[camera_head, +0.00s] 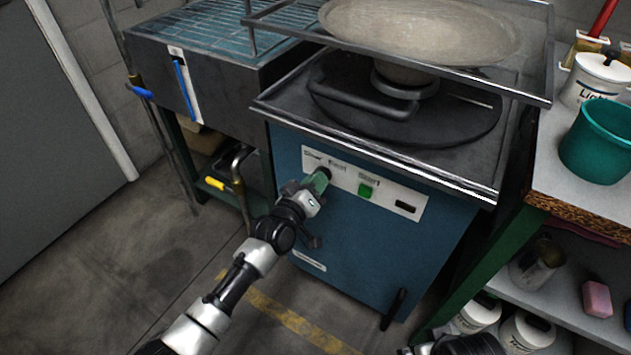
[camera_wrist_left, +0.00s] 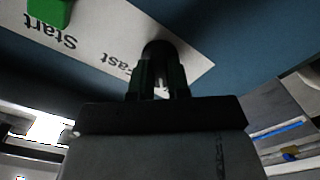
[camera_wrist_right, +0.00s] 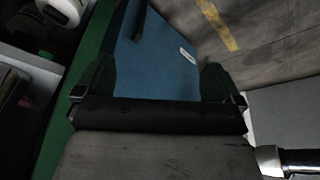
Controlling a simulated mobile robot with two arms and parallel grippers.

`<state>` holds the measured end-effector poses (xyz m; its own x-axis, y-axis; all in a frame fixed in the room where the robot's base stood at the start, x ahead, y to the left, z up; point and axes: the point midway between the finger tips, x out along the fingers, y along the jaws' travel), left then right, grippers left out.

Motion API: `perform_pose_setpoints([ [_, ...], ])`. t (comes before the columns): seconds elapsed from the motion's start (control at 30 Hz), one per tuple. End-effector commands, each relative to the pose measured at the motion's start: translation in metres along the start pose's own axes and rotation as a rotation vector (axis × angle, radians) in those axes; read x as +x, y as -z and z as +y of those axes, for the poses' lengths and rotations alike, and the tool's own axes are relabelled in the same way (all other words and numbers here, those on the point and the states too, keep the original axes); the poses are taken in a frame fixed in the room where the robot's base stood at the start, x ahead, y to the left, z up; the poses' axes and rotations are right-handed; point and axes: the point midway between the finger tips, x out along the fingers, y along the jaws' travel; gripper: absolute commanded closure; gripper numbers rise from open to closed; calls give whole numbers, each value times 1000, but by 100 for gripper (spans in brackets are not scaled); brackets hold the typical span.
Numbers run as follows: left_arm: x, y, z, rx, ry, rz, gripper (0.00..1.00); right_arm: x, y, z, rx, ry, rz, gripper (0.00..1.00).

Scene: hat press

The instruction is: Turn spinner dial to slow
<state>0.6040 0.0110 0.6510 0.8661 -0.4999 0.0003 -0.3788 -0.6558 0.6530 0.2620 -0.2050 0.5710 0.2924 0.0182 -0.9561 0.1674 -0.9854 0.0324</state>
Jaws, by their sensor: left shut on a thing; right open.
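The spinner dial (camera_wrist_left: 160,50) is a dark round knob on the white label panel of the blue machine (camera_head: 300,225). In the head view my left gripper (camera_head: 318,182) is at the dial, between the words Slow and Fast, and covers most of it. In the left wrist view the fingers of my left gripper (camera_wrist_left: 160,80) are shut on the dial from both sides. The dial's pointer is hidden, so its setting cannot be told. My right gripper (camera_wrist_right: 155,85) is open and empty, with the machine's blue side and a green post beyond it.
A green Start button (camera_head: 365,190) is just right of the dial. A shelf with a teal bucket (camera_head: 600,140) stands at the right.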

Motion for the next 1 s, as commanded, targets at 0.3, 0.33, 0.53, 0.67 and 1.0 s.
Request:
perform_pose_setpoints([
  [0.3,0,-1,-1,-5,2,-3,71,0,0,0,0,0,0,2],
  [0.33,0,-1,-1,-4,2,-3,66,0,0,0,0,0,0,2],
  [0.53,0,-1,0,-3,1,-1,57,0,0,0,0,1,0,2],
  [0.67,-1,0,0,-2,1,-1,57,0,0,0,0,1,0,2],
  [1.0,-49,0,0,-2,3,-3,57,39,-4,-2,-2,6,-25,2],
])
